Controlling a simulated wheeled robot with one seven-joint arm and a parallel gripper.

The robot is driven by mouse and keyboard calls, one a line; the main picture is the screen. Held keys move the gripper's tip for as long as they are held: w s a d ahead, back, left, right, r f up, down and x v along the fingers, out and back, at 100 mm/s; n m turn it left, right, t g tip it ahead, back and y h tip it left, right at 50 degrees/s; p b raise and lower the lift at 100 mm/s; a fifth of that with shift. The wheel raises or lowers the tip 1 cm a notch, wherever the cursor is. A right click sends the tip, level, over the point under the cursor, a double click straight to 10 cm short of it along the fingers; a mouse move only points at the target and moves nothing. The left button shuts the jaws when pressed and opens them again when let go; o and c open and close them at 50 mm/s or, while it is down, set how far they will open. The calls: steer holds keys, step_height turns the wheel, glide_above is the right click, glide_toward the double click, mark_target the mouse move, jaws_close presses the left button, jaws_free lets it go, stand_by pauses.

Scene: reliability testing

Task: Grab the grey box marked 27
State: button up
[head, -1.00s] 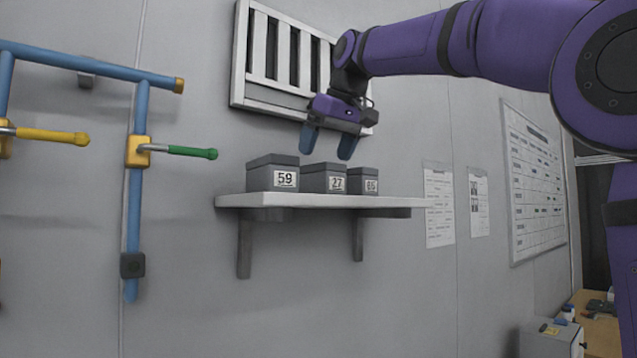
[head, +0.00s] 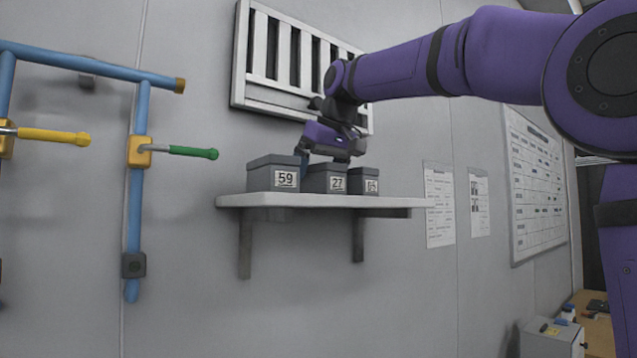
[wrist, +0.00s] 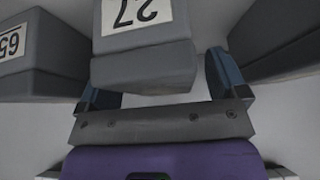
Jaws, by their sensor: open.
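The grey box marked 27 (head: 318,184) stands in the middle of three grey boxes on the white wall shelf (head: 410,202). It also shows at the top centre of the wrist view (wrist: 145,68), with its label upside down. My gripper (head: 328,166) is open and low over this box, pointing down. Part of the fingers is hidden behind the boxes in the head view. I cannot tell whether a finger touches the box.
A slatted vent (head: 262,50) is on the wall behind my gripper. Blue pipes (head: 134,200) with yellow and green handles are farther left.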

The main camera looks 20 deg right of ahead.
steer(key=shift+f, duration=0.15)
stand_by(0.3)
steer(key=c, duration=1.3)
